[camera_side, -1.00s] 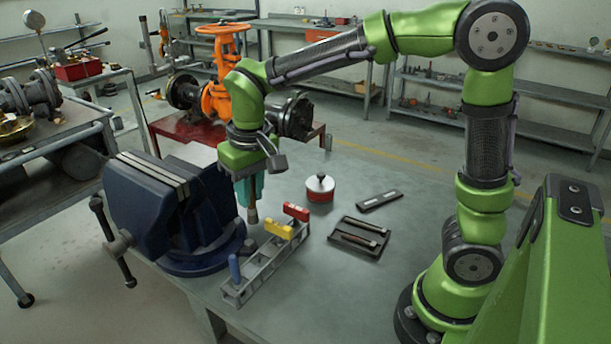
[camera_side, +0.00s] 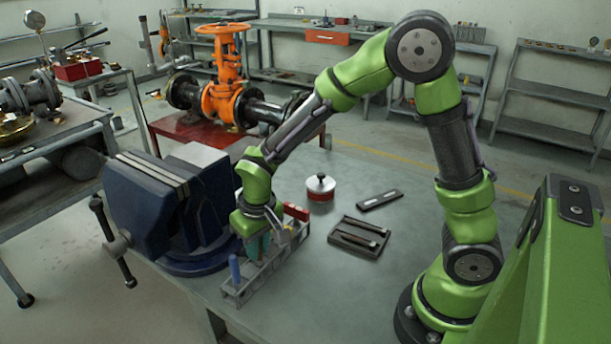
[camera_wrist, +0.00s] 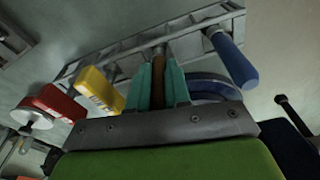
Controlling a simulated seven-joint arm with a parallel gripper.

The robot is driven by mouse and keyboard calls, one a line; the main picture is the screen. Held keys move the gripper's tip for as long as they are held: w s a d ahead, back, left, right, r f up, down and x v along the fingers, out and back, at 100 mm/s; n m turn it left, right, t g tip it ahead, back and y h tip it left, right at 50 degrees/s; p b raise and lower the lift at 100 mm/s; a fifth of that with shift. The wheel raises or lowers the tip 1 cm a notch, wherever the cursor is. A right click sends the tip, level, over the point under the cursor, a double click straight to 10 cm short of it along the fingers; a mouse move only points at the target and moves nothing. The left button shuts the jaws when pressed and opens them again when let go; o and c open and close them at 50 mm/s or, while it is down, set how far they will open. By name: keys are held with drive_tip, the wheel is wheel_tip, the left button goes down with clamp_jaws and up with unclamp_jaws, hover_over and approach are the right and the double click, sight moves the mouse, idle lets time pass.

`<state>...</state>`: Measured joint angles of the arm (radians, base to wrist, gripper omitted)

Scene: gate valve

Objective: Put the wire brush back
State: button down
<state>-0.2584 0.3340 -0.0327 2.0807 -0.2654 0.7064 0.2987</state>
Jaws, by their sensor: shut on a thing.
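My gripper (camera_side: 258,246) is low over the grey tool rack (camera_side: 262,277), beside the blue vise, and its teal fingers are shut on a brown handle, the wire brush (camera_wrist: 159,68). In the wrist view the gripper (camera_wrist: 159,80) has the handle between its fingers, and the handle's far end meets the rack (camera_wrist: 130,48). The brush lies between a yellow-handled tool (camera_wrist: 100,90) and a blue-handled tool (camera_wrist: 232,58). I cannot tell how far it sits in a slot; the side view hides most of it behind my gripper.
A red-handled tool (camera_side: 297,211) stands at the rack's far end. The blue vise (camera_side: 170,205) is close on the left. A red and white tin (camera_side: 320,188), a dark tray (camera_side: 358,237) and a flat grey bar (camera_side: 379,199) lie to the right. The table's right middle is clear.

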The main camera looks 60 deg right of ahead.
drive_tip(key=shift+f, duration=0.15)
drive_tip(key=c, duration=1.5)
unclamp_jaws()
drive_tip(key=shift+f, duration=0.15)
drive_tip(key=o, duration=0.4)
wheel_tip(320, 180, up, 12)
drive_tip(key=s, duration=0.2)
drive_tip(key=s+d+r+t, duration=0.1)
drive_tip(key=s+r+t, duration=0.1)
drive_tip(key=s, duration=0.2)
drive_tip(key=s+d+r+m+t+y, duration=0.1)
drive_tip(key=s+r, duration=0.1)
drive_tip(key=s, duration=0.1)
drive_tip(key=s+d+r+t+y, duration=0.1)
drive_tip(key=s+d+r+t, duration=0.1)
drive_tip(key=s+r, duration=0.1)
drive_tip(key=shift+s+d+r+m+t, duration=0.1)
drive_tip(key=shift+s+m+t, duration=0.25)
drive_tip(key=shift+s, duration=0.45)
